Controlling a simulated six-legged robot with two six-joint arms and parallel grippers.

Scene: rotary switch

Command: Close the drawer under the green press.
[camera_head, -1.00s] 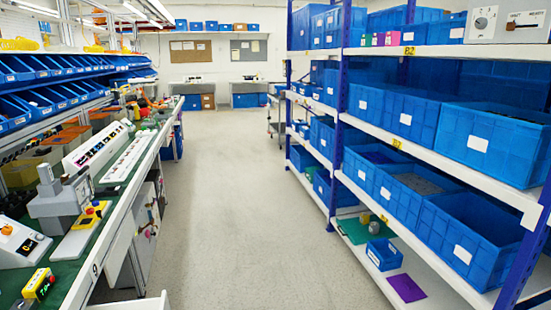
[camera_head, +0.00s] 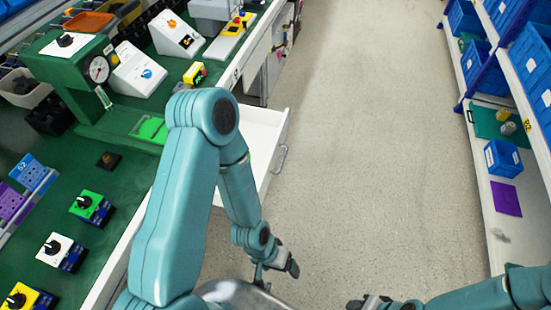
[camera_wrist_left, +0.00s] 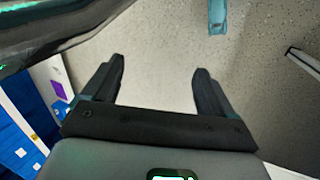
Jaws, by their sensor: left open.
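The green press (camera_head: 75,75) with a round gauge stands on the green bench top at the upper left of the head view. The white drawer (camera_head: 268,122) under the bench edge is pulled out over the aisle. Its grey handle (camera_head: 282,160) is on the front face. My left arm crosses in front of part of the drawer. My left gripper (camera_head: 277,274) is below and apart from the handle in the picture; its jaws are open and empty in the left wrist view (camera_wrist_left: 160,66). My right gripper (camera_head: 367,302) is at the bottom edge, its jaws unclear.
Several switch boxes, including a green one (camera_head: 91,207) and a white one (camera_head: 62,251), stand on the bench at the left. A shelf rack with blue bins (camera_head: 503,157) and a purple sheet (camera_head: 506,198) is at the right. The aisle floor (camera_head: 360,130) between is clear.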

